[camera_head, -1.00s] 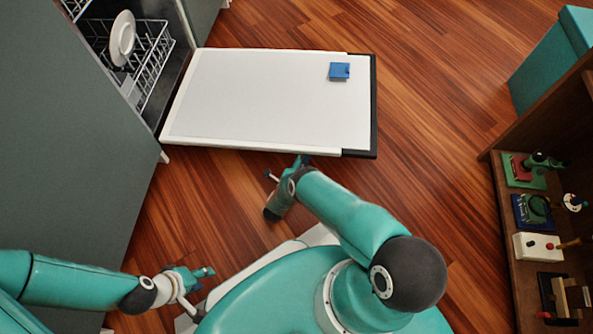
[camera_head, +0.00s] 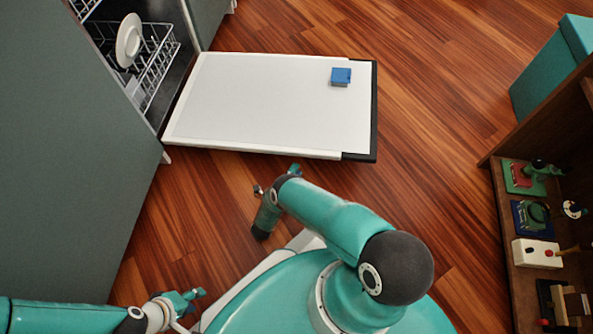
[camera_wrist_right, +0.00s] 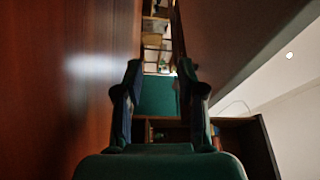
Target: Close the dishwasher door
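The dishwasher door (camera_head: 270,105) is folded down flat, with its white inner face up and a dark edge at the far right. It joins the dishwasher opening, where the wire rack (camera_head: 158,62) shows. My right gripper (camera_head: 294,170) is just below the door's near long edge in the head view, largely hidden by its arm. In the right wrist view my right gripper (camera_wrist_right: 160,98) is open, its two fingers apart with nothing held. I cannot tell whether it touches the door. My left gripper (camera_head: 199,299) is at the lower left, apart from the door, with its fingers apart and empty.
A small blue block (camera_head: 341,76) lies on the door. A white plate (camera_head: 128,40) stands in the rack. A teal box (camera_head: 545,75) and a wooden shelf with several items (camera_head: 508,270) stand at the right. Bare floor lies between door and shelf.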

